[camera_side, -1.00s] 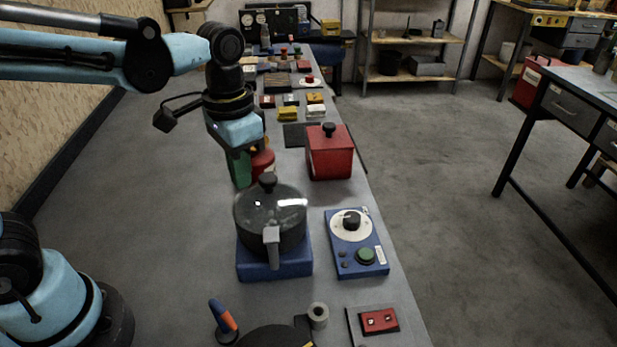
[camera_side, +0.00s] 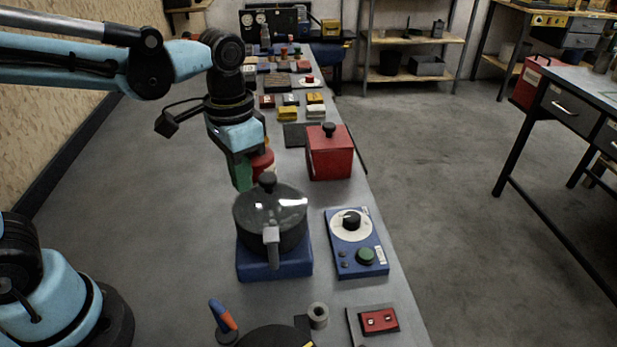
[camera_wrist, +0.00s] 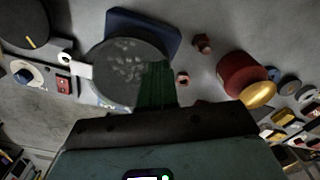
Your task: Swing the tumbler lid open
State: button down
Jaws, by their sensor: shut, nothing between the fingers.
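The tumbler is a dark round drum (camera_side: 280,240) on a blue base (camera_side: 275,268), with a grey lid (camera_side: 285,198), a black knob (camera_side: 267,180) and a light latch-like tab (camera_side: 272,250) at the front. The lid lies over the drum; whether it is slightly raised I cannot tell. In the wrist view the dark round tumbler (camera_wrist: 118,62) and blue base (camera_wrist: 150,24) lie beyond my fingers. My gripper (camera_side: 243,180), with green fingers, is shut and empty, pointing down close to the lid's far left side. Contact is unclear. The green fingers (camera_wrist: 157,85) overlap the drum's edge in the wrist view.
A red cylinder (camera_side: 265,160) stands just behind my gripper. A red box with a knob (camera_side: 330,158) and a blue dial panel (camera_side: 356,255) sit to the right. Several small items line the far bench. Grey surface left of the tumbler is clear.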

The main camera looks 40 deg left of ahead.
aim_at(266, 175)
jog(key=shift+f, duration=0.5)
jog(key=shift+r, duration=0.4)
jog(key=shift+w+d, duration=0.55)
dwell(0.4)
jog(key=shift+w+d, duration=0.55)
jog(key=shift+w, duration=0.35)
jog(key=shift+w+d, duration=0.1)
jog(key=shift+w+d, duration=0.65)
jog(key=shift+d, duration=0.2)
